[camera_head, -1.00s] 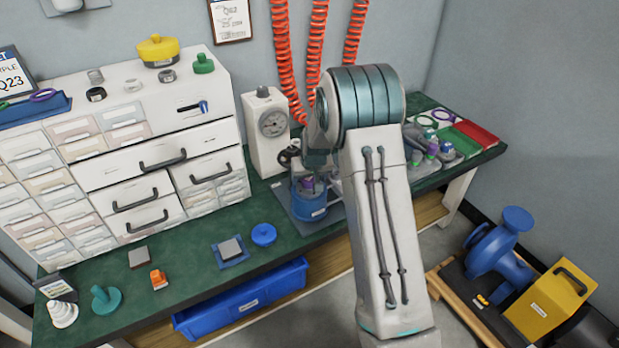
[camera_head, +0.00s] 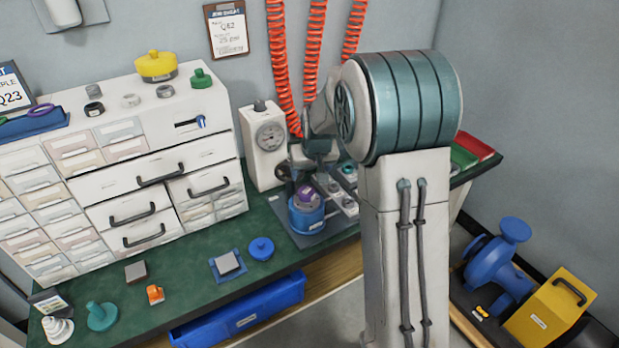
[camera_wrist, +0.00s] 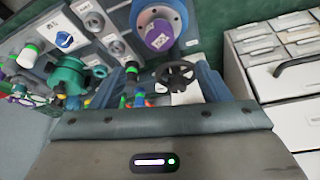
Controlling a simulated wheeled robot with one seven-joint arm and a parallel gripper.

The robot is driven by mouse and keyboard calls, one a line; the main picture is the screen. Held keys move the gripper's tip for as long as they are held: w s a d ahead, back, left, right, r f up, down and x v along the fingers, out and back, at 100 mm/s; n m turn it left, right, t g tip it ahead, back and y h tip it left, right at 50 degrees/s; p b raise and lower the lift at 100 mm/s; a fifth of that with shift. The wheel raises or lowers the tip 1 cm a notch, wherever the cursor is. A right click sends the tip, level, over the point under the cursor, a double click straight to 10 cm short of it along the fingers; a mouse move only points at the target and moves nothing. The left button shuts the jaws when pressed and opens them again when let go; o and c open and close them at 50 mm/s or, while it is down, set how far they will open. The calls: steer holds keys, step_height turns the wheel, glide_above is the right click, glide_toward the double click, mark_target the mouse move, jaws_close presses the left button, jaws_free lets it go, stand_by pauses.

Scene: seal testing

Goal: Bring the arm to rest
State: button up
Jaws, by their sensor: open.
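My arm rises in front of the bench in the head view, its forearm bent back toward the wall. My gripper (camera_wrist: 158,88) is open and empty in the wrist view, one finger at each side. Beyond the fingers are a dark handwheel (camera_wrist: 175,73) and a blue round fixture (camera_wrist: 142,18) with a purple piece (camera_wrist: 158,35) in its middle. In the head view the blue fixture (camera_head: 306,220) stands on a grey plate, with the purple piece on top. The gripper is above and behind it there, its fingertips not clearly visible.
A white gauge box (camera_head: 265,150) stands left of the fixture. A drawer cabinet (camera_head: 150,150) fills the bench's left. Red coiled hoses (camera_head: 282,75) hang behind. Small fittings lie along the front of the green bench (camera_head: 200,305). A blue pump (camera_head: 497,270) stands at lower right.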

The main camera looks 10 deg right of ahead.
steer(key=shift+s+r, duration=0.2)
steer(key=shift+r, duration=0.2)
steer(key=s+r+g+p, duration=0.1)
steer(key=s+r+p, duration=0.2)
steer(key=s+r, duration=0.4)
steer(key=s+r+p, duration=0.4)
steer(key=s+r, duration=0.3)
steer(key=s, duration=1.7)
steer(key=shift+s+m+g, duration=0.15)
steer(key=shift+m+g, duration=0.15)
steer(key=shift+g, duration=0.1)
steer(key=shift+r, duration=0.1)
